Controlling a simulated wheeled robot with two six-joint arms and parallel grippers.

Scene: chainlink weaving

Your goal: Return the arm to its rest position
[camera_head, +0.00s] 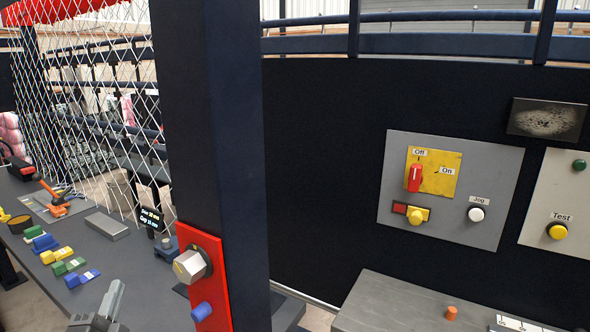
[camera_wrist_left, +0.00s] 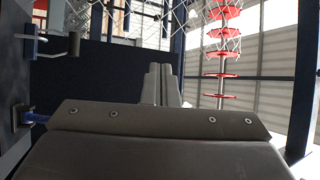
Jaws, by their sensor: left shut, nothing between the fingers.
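My left gripper (camera_head: 113,296) shows at the bottom left of the head view, its fingers pointing up above the dark workbench. In the left wrist view its two grey fingers (camera_wrist_left: 163,84) stand close together, shut with nothing between them. Nothing touches the fingertips in either view. Most of my left arm is outside the head view. My right gripper is not in view.
The workbench (camera_head: 150,270) holds coloured blocks (camera_head: 70,265) and a grey bar (camera_head: 107,226). A dark post (camera_head: 215,130) with a red knob panel (camera_head: 205,275) stands right of the gripper. Chainlink mesh (camera_head: 95,90) hangs behind. A switch panel (camera_head: 450,190) is at right.

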